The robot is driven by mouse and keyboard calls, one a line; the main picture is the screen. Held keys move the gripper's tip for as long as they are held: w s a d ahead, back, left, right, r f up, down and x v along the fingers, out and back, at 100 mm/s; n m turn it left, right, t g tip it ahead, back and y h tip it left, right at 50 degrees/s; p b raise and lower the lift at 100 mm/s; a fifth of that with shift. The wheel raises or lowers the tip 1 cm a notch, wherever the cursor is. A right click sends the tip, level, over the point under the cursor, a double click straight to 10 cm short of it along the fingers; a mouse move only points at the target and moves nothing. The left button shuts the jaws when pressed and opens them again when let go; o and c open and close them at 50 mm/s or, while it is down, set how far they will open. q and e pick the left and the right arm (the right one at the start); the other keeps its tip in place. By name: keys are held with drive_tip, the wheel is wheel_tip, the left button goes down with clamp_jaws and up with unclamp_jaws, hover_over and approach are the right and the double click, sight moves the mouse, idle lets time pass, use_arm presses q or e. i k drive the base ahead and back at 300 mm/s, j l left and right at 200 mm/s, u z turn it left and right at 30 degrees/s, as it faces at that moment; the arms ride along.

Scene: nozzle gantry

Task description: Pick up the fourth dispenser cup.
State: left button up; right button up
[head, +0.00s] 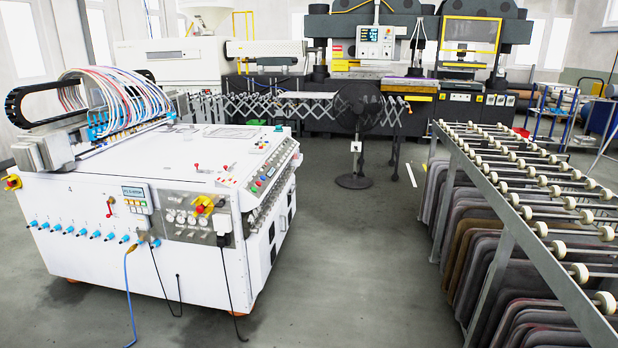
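I cannot make out a dispenser cup in the head view. A white machine cabinet (130,170) stands at the left. Along its back left runs a gantry with a bundle of coloured hoses (110,95) and a row of small blue fittings (95,133). Whether any cups sit among these parts is too small to tell. Neither of my grippers is in view.
A roller rack (505,235) with dark panels hanging below fills the right side. A black pedestal fan (358,115) stands mid-floor at the back. Large machines line the back wall. The grey floor (350,270) between cabinet and rack is clear; a blue cable (130,300) hangs at the cabinet's front.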

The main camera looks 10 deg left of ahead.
sight(187, 134)
drive_tip(key=i+u, duration=0.35)
drive_tip(key=i, duration=0.25)
drive_tip(key=i+u, duration=0.3)
drive_tip(key=i, duration=0.3)
drive_tip(key=i+l+u, duration=0.35)
drive_tip(key=i, duration=0.2)
drive_tip(key=i+j, duration=0.3)
drive_tip(key=i, duration=0.25)
drive_tip(key=i+j, duration=0.3)
drive_tip(key=i, duration=0.2)
drive_tip(key=i+j+z, duration=0.1)
drive_tip(key=i+j, duration=0.15)
drive_tip(key=i, duration=0.3)
